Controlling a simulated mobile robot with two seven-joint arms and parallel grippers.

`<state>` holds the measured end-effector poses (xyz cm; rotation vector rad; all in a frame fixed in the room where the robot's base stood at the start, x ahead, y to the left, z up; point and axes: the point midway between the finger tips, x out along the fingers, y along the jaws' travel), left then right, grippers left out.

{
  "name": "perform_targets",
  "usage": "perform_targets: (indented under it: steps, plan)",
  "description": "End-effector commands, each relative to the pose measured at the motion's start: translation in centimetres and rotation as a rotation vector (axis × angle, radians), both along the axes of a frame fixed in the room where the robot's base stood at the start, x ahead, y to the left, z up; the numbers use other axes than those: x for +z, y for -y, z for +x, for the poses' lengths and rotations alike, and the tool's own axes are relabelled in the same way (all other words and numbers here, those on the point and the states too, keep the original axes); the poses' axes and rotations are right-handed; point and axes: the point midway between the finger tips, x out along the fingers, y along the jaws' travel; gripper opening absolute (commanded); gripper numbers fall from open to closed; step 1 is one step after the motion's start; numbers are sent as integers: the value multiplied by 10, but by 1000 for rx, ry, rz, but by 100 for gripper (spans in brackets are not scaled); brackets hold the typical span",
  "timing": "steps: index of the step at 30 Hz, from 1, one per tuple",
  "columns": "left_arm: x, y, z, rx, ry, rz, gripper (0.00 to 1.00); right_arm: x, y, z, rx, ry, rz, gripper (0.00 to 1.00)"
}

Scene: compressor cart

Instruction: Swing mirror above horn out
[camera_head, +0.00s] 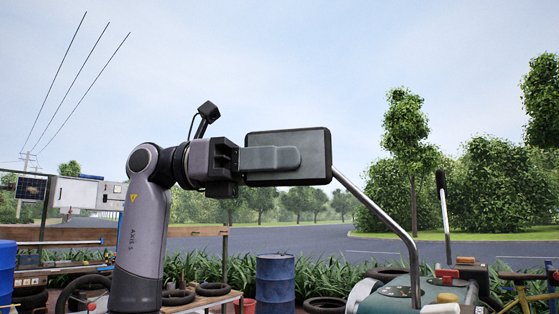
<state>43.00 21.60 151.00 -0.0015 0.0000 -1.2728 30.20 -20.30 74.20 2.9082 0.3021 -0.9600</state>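The mirror (315,145) is a dark rectangular panel, seen near the middle of the picture. It sits at the top of a bent metal stalk (390,222) that rises from the green compressor cart (388,302) at the lower right. My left gripper (290,158) reaches it from the left. One dark finger lies across the side of the mirror facing me. The other finger is hidden, so I cannot tell whether the gripper is clamped on the mirror. I cannot make out a horn for sure. My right gripper is not in view.
A black-tipped lever (442,205) stands up at the cart's right. A blue barrel (275,281) and several tyres (325,304) stand behind, with another blue barrel (7,270) at the left edge. A wooden rail (60,235) runs behind my arm. The air above the mirror is clear.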

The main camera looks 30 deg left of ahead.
Motion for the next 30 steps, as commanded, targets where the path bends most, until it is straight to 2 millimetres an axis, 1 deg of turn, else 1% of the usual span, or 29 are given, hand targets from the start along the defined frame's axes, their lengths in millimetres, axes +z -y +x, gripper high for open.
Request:
perform_targets:
  steps: [11,16,20,26,30]
  plan:
    - [-1,1,-4,25,1,3,0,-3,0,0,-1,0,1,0]
    - [-3,4,-15,100,6,5,0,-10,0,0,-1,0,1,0]
    - [-3,10,-28,191,8,6,0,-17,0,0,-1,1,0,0]
    - [-1,27,-51,365,12,7,0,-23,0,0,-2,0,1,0]
    - [0,47,-60,474,12,6,0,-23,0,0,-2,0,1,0]
